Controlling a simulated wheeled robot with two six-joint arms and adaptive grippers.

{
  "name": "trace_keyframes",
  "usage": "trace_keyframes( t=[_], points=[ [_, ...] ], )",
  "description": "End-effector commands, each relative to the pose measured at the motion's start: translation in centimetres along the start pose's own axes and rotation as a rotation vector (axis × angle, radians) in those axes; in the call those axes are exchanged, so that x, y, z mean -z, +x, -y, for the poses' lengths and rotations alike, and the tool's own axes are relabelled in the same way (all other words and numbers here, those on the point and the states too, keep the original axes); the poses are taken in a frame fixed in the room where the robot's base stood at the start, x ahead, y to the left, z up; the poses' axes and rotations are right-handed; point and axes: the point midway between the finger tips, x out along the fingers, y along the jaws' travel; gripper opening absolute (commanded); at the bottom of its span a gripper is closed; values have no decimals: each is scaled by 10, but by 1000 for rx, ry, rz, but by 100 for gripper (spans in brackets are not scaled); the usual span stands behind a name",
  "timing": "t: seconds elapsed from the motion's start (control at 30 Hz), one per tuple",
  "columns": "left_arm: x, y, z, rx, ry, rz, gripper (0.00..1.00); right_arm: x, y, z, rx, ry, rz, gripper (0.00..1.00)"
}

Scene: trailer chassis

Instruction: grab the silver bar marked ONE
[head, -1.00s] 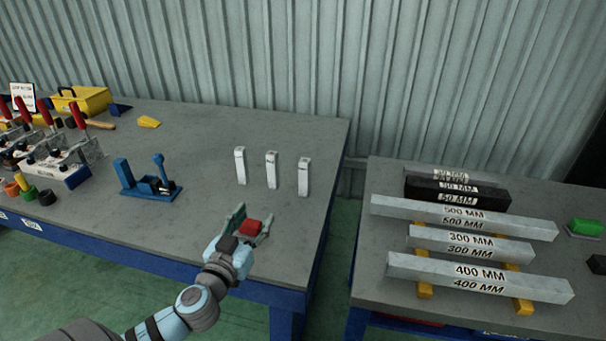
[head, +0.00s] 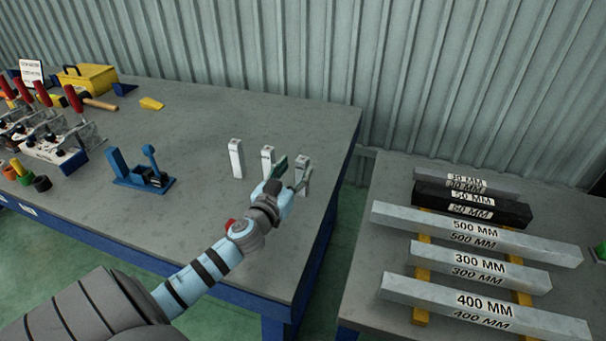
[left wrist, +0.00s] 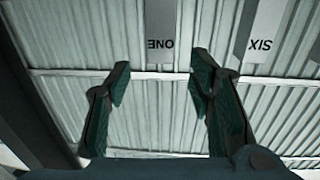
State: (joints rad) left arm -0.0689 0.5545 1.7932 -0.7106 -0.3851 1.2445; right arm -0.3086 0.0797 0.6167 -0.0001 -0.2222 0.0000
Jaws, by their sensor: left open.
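Three upright silver bars stand in a row on the left table (head: 200,125): a left one (head: 236,158), a middle one (head: 267,158) and a right one (head: 303,165). Their markings are too small to read in the head view. In the left wrist view the bar marked ONE (left wrist: 160,22) shows upside down, with a bar marked SIX (left wrist: 262,30) to its right. My left gripper (head: 292,175) is open and empty, close to the right bar. In the left wrist view the bar marked ONE lines up with the gap between the fingertips (left wrist: 161,80), apart from them.
A blue fixture (head: 140,175) stands left of the bars, with red-handled clamps (head: 50,140) farther left. A small red thing (head: 230,224) shows beside my arm. Labelled long bars (head: 470,240) lie on the right table, across a gap. A corrugated wall (head: 270,60) stands behind.

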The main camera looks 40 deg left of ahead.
Motion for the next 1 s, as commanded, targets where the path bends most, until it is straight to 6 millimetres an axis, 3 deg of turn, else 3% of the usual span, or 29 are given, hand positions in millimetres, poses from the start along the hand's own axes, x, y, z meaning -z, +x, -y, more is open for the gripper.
trace_keyframes(
  t=[0.3,0.53,0.83,1.0],
  points=[
    [-5,52,0,-2,-3,0,48,10,-6,-1,0,1,-16,40],
    [-7,54,0,-5,-1,0,47,10,-6,-1,0,1,-16,40],
    [-7,54,0,-5,-1,0,0,9,-6,-1,0,1,-14,40],
    [-6,54,-1,-5,-1,0,0,9,-6,-1,0,1,-14,40]
  ],
)
